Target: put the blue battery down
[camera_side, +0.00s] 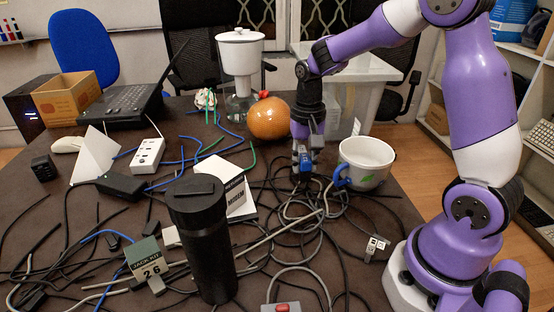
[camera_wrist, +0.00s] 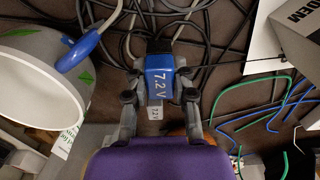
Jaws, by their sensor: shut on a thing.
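The blue battery (camera_wrist: 160,82), marked 7.2 V, is between the two fingers of my gripper (camera_wrist: 158,100) in the wrist view. My gripper is shut on it. In the side view my gripper (camera_side: 303,160) points down, and the blue battery (camera_side: 305,158) shows at its fingertips, low over a tangle of cables. I cannot tell whether the battery touches the cables or the table below it.
A white mug (camera_side: 366,160) with a blue handle stands close to the right of my gripper. An orange ball (camera_side: 269,119) sits behind to the left. Grey and black cables (camera_side: 300,215) cover the table nearby. A black cylinder (camera_side: 203,240) stands at the front.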

